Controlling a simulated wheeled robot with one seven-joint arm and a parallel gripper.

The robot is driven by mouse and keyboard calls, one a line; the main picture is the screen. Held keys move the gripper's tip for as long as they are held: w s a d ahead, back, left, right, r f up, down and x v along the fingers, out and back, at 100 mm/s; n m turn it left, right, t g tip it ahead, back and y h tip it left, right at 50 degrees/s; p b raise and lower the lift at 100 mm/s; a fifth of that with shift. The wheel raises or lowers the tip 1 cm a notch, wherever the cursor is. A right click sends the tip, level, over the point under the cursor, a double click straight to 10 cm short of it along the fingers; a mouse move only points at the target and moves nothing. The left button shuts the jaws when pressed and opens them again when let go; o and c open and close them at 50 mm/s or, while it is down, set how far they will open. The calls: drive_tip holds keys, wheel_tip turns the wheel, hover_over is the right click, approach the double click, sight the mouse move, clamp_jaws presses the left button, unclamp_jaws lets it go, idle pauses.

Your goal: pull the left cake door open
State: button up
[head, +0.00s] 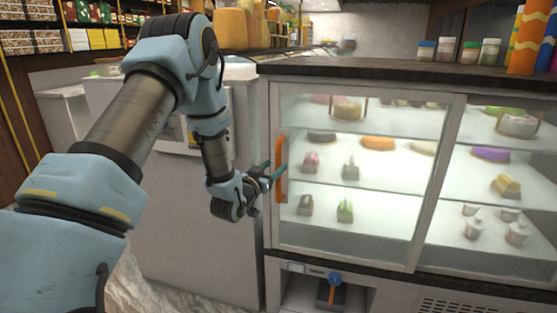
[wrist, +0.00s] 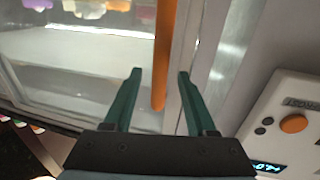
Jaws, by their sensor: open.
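The left cake door (head: 275,235) is a glass panel in a pale frame on the lit display case, and it looks shut. Its upright orange handle (head: 281,168) is on the door's left side; it also shows in the wrist view (wrist: 164,50). My gripper (head: 276,172) is at the handle in the head view. In the wrist view my gripper (wrist: 160,76) has its two teal fingers apart, with the lower part of the handle showing between them. I cannot tell whether either finger touches it. Nothing is held.
The right glass door (head: 490,205) stands beside the left one, with cakes and pastries on shelves behind both. A dark counter top (head: 370,72) carries jars (head: 447,49). A panel with an orange button (wrist: 293,124) is at the wrist view's right. A grey cabinet (head: 175,225) stands left of the case.

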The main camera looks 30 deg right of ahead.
sight(277, 164)
drive_tip(key=shift+p+x, duration=0.3)
drive_tip(key=shift+x, duration=1.5)
clamp_jaws()
